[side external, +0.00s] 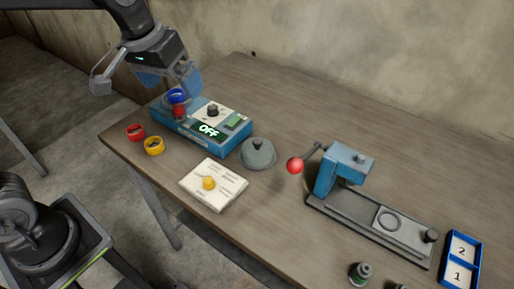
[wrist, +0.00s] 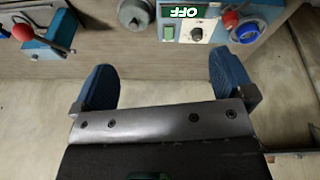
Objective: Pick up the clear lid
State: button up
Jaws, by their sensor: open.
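A grey domed lid (side external: 258,153) with a dark knob on top rests on the table, right of the blue control box (side external: 222,150). It looks grey rather than plainly see-through; it is cut off at the top edge in the wrist view (wrist: 135,14). A round chamber with a blue ring (side external: 177,96) and something red below stands at the box's left end; I cannot make out a separate clear cover. My gripper (side external: 178,80) is above and behind that end, with blue fingers. The wrist view shows my gripper (wrist: 163,84) with fingers wide apart and nothing between them.
Red (side external: 135,132) and yellow (side external: 154,146) rings lie near the table's left edge. A blue press (side external: 345,170) with a red-balled lever stands right; a numbered blue tray (side external: 461,262) lies beyond. The wall is behind.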

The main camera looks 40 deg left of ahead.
jog(key=w+d+f+n+g, duration=0.15)
jog(key=w+d+f, duration=0.3)
jog(key=w, duration=0.45)
jog(key=n+g, duration=0.1)
jog(key=g, duration=0.1)
send_over(257, 143)
notch_tip(257, 143, down, 9)
jog(key=shift+r, duration=0.1)
notch_tip(257, 143, down, 7)
jog(key=shift+w+a+f, duration=0.1)
jog(key=shift+w+f, duration=0.05)
jog(key=shift+f, duration=2.9)
jog(key=c, duration=0.6)
